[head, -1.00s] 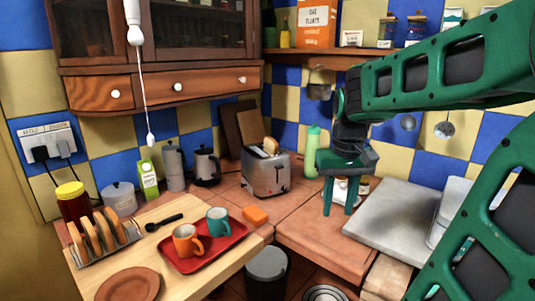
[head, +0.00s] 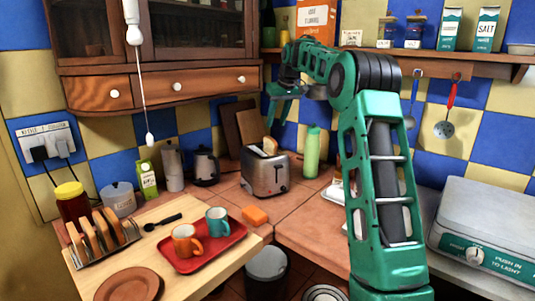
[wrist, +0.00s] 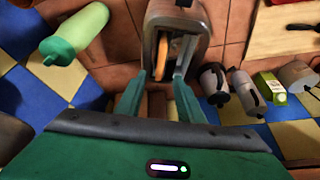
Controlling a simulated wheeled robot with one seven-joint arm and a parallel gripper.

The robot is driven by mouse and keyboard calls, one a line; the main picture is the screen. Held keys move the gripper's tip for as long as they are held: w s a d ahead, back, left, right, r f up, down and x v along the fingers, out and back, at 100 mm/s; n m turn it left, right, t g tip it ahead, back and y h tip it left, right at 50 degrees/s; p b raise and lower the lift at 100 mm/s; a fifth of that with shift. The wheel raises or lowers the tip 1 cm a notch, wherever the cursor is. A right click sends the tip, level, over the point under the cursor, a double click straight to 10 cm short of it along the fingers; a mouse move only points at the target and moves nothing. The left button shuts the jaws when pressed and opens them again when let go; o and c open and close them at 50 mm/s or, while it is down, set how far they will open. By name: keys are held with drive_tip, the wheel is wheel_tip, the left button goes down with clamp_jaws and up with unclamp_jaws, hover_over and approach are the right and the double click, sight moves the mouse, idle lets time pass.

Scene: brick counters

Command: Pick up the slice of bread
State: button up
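A slice of bread (head: 269,145) sticks up from the slot of the silver toaster (head: 266,178) on the brick counter. In the wrist view the bread (wrist: 187,48) shows as an orange-tan edge inside the toaster (wrist: 178,12). My gripper (head: 271,108) is in the air above the toaster, with its fingers pointing down. In the wrist view my gripper (wrist: 161,78) is open, with a green finger on each side and nothing between the tips. The bread's lower part is hidden in the toaster.
More bread slices stand in a rack (head: 100,240) at left. A green bottle (head: 312,152) stands right of the toaster, a kettle (head: 206,166) left. A red tray (head: 208,255) holds two mugs. An orange sponge (head: 254,215) lies in front.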

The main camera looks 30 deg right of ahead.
sight(270, 138)
drive_tip(key=x, duration=1)
drive_tip(key=shift+w+f, duration=0.25)
drive_tip(key=shift+w, duration=0.25)
drive_tip(key=shift+a, duration=0.1)
clamp_jaws()
